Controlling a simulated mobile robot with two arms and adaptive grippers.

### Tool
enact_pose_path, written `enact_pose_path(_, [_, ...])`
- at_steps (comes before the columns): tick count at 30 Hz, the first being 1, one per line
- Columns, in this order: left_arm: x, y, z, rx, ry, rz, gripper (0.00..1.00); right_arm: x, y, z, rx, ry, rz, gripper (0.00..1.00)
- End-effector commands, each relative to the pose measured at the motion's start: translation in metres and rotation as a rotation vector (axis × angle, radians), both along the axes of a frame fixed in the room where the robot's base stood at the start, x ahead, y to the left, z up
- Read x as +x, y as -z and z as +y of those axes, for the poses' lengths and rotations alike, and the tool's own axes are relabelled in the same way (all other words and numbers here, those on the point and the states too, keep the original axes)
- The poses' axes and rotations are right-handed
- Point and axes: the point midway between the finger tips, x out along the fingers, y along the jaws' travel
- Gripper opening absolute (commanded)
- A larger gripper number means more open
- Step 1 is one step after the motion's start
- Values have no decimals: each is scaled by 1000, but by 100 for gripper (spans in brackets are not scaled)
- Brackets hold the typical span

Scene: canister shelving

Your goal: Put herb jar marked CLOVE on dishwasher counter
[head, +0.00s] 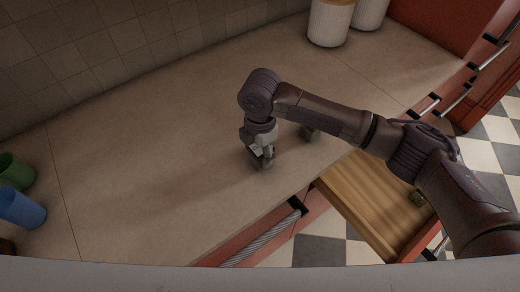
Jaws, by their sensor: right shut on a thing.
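My right gripper (262,157) points down over the beige counter (160,160), near its front edge. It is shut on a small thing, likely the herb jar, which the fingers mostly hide. No CLOVE label can be read. I cannot tell whether the held thing touches the counter. My left gripper is not in view.
White canisters (328,25) stand at the back right. A green cup (15,172) and a blue cup (20,208) stand at left. The middle counter is clear.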

Motion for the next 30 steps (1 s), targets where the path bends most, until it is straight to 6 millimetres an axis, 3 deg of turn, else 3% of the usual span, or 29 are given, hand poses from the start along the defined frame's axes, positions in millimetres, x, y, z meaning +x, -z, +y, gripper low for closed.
enact_pose_path(1, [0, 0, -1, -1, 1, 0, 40, 0, 2, 0, -1, 0, 1, 57])
enact_pose_path(6, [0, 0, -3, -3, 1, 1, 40, 0, 1, 0, -1, 0, 1, 81])
enact_pose_path(17, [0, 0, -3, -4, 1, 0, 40, 0, -3, 0, 1, -1, -1, 81])
enact_pose_path(22, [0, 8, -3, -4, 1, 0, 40, 1, -27, 0, 2, -2, -4, 81])
enact_pose_path(30, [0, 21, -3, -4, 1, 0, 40, 1, -85, 1, 2, 0, -4, 81])
